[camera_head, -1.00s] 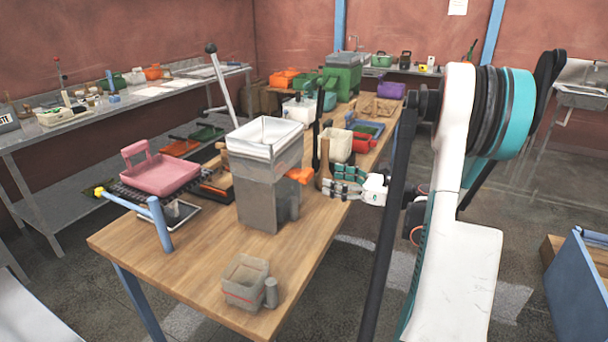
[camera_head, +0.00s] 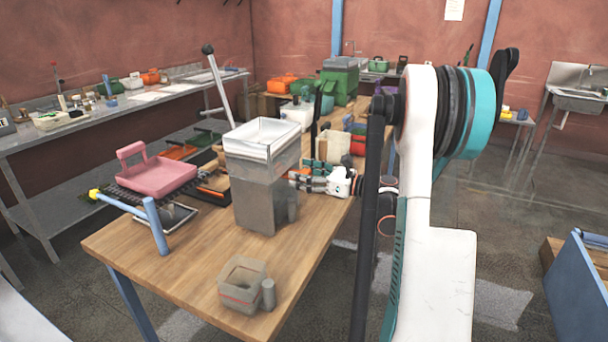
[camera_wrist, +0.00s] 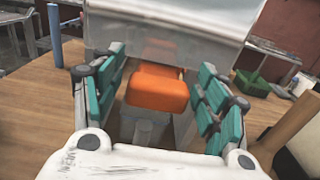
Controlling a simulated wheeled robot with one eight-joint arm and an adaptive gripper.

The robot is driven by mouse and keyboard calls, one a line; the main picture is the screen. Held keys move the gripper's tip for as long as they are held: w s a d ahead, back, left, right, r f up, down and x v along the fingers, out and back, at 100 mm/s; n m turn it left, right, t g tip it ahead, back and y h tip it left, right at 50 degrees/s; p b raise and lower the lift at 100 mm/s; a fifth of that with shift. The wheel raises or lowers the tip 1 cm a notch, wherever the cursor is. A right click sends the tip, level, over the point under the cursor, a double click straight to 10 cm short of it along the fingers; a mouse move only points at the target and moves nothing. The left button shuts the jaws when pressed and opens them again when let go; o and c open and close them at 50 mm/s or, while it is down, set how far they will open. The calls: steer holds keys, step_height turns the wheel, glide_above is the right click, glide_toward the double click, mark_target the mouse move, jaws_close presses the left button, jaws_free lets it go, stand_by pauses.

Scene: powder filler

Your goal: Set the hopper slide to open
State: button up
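The powder filler is a grey metal box (camera_head: 258,200) with an open white-rimmed hopper (camera_head: 265,135) on top, standing on the wooden table. In the wrist view, an orange block-shaped handle (camera_wrist: 158,92), seemingly the hopper slide's, sticks out from the grey metal face (camera_wrist: 165,40) toward me. My gripper (camera_wrist: 161,65) is open, with one teal-padded finger on each side of the handle and visible gaps between. In the head view, my gripper (camera_head: 300,180) is at the right side of the filler and mostly hides the handle.
A small grey container (camera_head: 243,284) stands at the table's front. A pink tray (camera_head: 158,176) and a blue post (camera_head: 156,226) are to the left. A long lever (camera_head: 220,90) rises behind the hopper. A cream bin (camera_head: 332,145) stands behind my gripper.

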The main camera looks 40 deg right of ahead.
steer(key=c, duration=1.2)
steer(key=shift+v, duration=2.15)
steer(key=shift+f, duration=0.1)
steer(key=o, duration=1.5)
steer(key=shift+s+d, duration=0.1)
steer(key=shift+o, duration=0.2)
steer(key=v, duration=1.2)
